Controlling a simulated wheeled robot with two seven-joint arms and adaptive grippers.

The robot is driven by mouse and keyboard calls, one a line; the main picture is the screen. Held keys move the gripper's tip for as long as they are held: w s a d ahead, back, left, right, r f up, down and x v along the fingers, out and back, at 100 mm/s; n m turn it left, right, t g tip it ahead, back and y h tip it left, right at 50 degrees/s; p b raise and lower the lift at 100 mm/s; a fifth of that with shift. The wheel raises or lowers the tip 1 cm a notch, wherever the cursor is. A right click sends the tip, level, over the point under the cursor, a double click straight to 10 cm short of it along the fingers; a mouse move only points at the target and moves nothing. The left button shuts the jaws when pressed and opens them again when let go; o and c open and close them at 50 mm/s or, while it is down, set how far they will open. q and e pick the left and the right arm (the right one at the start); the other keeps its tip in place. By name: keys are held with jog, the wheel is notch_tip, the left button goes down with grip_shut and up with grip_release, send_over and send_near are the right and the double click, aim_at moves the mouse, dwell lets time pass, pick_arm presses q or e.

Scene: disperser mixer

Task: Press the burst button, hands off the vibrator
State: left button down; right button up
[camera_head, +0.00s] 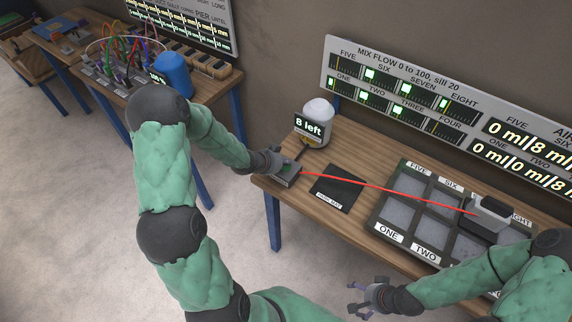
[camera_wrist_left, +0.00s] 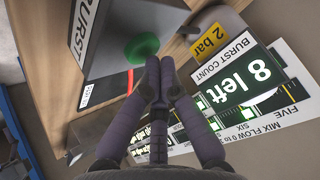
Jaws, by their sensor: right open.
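The burst button is a green round cap (camera_wrist_left: 142,48) on a grey box marked BURST (camera_wrist_left: 112,28). In the head view the box (camera_head: 289,176) sits at the table's left end. My left gripper (camera_head: 275,158) is right at the box; in the left wrist view its fingers (camera_wrist_left: 158,65) are together and empty, tips at the button's edge. I cannot tell if they touch it. A grey block-like device (camera_head: 492,214), perhaps the vibrator, stands on the tray, joined to the box by a red line (camera_head: 385,188). My right gripper (camera_head: 368,298) is open and empty off the table's front edge.
A dark tray (camera_head: 376,222) has labelled compartments. A black mat (camera_head: 338,188) lies between box and tray. A white-topped canister (camera_head: 318,115) with an "8 left" display (camera_head: 307,128) stands behind the box. A display board (camera_head: 400,85) backs the table.

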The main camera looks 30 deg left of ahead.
pick_arm(q)
jog(key=shift+r+p, duration=0.7)
jog(key=shift+r, duration=0.15)
jog(key=shift+r, duration=0.1)
notch_tip(320, 180, up, 5)
jog(key=p, duration=0.4)
dwell(0.6)
